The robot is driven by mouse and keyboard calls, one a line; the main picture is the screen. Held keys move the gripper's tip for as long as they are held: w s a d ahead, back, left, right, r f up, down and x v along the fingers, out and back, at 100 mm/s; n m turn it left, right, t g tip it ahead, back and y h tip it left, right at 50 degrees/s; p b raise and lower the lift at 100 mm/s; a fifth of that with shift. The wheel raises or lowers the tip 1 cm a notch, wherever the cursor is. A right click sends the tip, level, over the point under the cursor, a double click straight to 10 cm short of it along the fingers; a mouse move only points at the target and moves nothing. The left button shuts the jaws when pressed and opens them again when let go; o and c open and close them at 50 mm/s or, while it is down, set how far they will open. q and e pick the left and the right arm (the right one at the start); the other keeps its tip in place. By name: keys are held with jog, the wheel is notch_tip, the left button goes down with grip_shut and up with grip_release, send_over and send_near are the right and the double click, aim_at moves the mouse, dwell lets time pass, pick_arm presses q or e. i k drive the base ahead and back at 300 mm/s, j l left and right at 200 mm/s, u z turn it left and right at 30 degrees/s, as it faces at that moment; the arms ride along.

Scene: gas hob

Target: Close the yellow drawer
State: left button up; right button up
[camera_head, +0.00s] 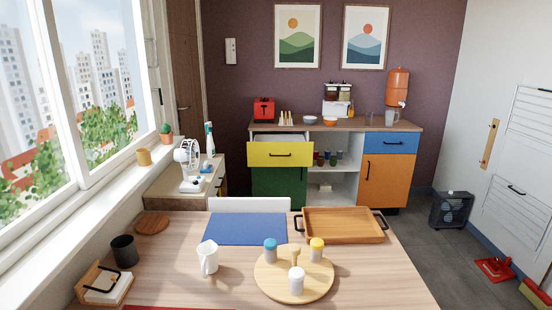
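The yellow drawer (279,154) is at the top left of the sideboard (350,126) against the far wall. It stands pulled out, with its front forward of the green door (279,187) below it. Part of its open inside shows behind the front. A dark bar handle sits in the middle of the front. Neither of my grippers shows in the head view.
A low cabinet with a fan (190,165) is left of the drawer.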

aim_at(266, 150)
jog(key=l+z, duration=0.1)
jog(key=z, duration=0.3)
jog(key=l+z, duration=0.1)
jog(key=z, duration=0.3)
jog(key=i+l+z, duration=0.4)
jog(key=l, duration=0.25)
jog(key=i+l+z, duration=0.35)
jog(key=l, duration=0.3)
jog(key=i+l+z, duration=0.4)
jog(key=i+l+u, duration=0.25)
jog(key=i, duration=0.25)
jog(key=i+l+u, duration=0.25)
jog(key=i, duration=0.25)
jog(key=i+j+u, duration=0.3)
jog(key=i+u, duration=0.2)
jog(key=i+j+u, duration=0.1)
jog(key=i+u, duration=0.4)
jog(key=i+l+u, duration=0.15)
jog(key=i+u, duration=0.35)
jog(key=i, duration=0.15)
jog(key=i+u, duration=0.25)
jog(key=i, duration=0.4)
jog(key=i+u, duration=0.2)
jog(key=i, duration=0.45)
jog(key=i+l+u, duration=0.25)
jog(key=i, duration=0.4)
